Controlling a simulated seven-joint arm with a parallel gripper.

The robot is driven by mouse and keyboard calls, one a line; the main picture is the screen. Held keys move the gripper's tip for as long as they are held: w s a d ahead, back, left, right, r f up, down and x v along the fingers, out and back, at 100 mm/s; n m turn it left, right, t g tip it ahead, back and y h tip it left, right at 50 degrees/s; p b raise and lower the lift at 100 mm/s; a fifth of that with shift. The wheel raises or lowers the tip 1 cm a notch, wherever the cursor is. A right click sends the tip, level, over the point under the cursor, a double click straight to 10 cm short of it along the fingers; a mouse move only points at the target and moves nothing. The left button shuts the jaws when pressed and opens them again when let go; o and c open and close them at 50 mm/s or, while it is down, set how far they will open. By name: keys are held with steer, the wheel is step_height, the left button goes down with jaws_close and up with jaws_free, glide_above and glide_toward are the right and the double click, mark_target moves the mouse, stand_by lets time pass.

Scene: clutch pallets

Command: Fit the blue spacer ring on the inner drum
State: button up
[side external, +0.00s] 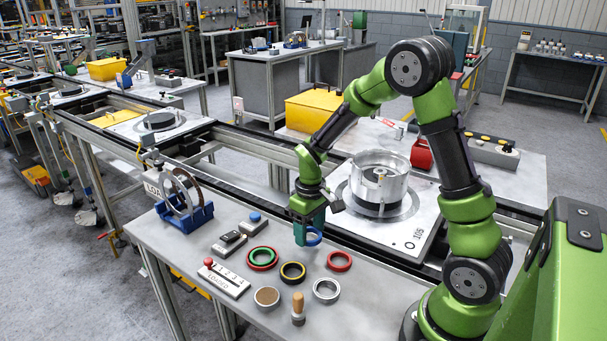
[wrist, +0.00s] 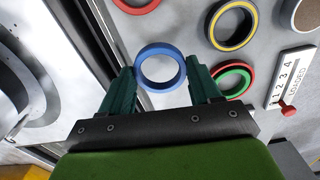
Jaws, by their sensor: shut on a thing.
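The blue spacer ring (side external: 314,241) is between the teal fingers of my gripper (side external: 308,233), low over the workbench. The ring (wrist: 160,87) also shows in the wrist view, flat side to the camera, with a finger of my gripper (wrist: 163,74) at each side. The gripper is shut on it; whether the ring touches the bench I cannot tell. The silver drum housing (side external: 381,192) stands upright on a pallet plate behind and right of the gripper. The inner drum (side external: 379,173) shows inside its open top, partly hidden by the housing wall.
Red (side external: 339,261), black-yellow (side external: 293,272), green-red (side external: 262,257) and silver (side external: 326,291) rings lie on the bench, near a wooden-handled tool (side external: 298,308). A blue stand (side external: 185,217) holds upright rings at left. The conveyor rail (side external: 250,150) runs behind the bench.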

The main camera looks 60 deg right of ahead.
steer(key=s+d+r+m, duration=0.2)
steer(key=d+r, duration=0.4)
steer(key=r, duration=0.3)
steer(key=s+d+r+m, duration=0.2)
steer(key=s+d+m, duration=0.1)
steer(key=s+d, duration=0.3)
steer(key=s+d+r+m, duration=0.3)
steer(key=s+d+m, duration=0.1)
steer(key=s, duration=0.4)
glide_above(380, 171)
steer(key=shift+f, duration=0.95)
steer(key=shift+d+f, duration=0.1)
steer(key=shift+f, duration=1.65)
steer(key=shift+f, duration=0.25)
steer(key=shift+f, duration=0.35)
